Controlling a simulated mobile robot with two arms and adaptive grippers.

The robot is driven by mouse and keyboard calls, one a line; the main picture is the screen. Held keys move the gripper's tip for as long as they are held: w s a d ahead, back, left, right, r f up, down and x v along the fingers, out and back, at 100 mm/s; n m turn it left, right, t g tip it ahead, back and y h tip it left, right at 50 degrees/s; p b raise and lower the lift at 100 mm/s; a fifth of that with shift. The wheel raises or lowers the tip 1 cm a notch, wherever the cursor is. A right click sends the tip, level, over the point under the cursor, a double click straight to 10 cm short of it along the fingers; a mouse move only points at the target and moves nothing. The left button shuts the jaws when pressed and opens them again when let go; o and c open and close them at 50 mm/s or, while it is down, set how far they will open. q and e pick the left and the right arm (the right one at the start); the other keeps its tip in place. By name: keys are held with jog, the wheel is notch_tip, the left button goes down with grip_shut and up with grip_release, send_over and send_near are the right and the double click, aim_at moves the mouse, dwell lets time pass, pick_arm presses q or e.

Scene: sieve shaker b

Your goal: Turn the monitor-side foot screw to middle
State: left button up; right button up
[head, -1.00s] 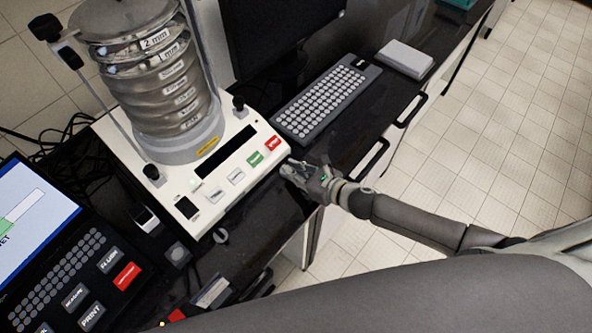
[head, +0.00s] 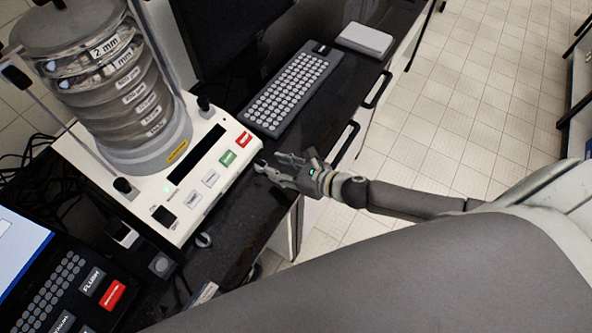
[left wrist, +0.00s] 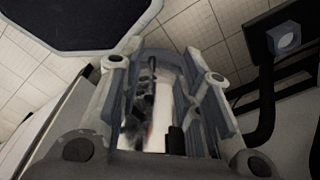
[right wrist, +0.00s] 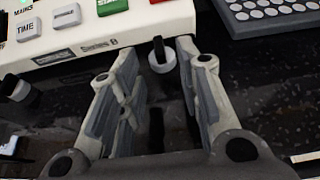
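The sieve shaker (head: 160,215) stands on the dark bench with its white base facing me. In the right wrist view, the monitor-side foot screw (right wrist: 161,57), a pale round knob with a dark upright bar, sits under the base's front edge. My right gripper (right wrist: 155,52) is open, with its fingertips on either side of this screw; contact cannot be told. In the head view my right gripper (head: 270,165) is at the base's right front corner and hides the screw. The other foot screw (head: 203,240) shows further left. My left gripper (left wrist: 168,65) is open, away from the screw.
A keyboard (head: 290,92) and a pale box (head: 365,39) lie right of the shaker. The monitor (head: 225,35) stands behind. A control panel with a red button (head: 112,295) is at lower left. The bench's front edge is close to my right gripper.

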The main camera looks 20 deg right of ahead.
jog(key=v, duration=0.7)
jog(key=shift+a+r, duration=0.1)
dwell(0.4)
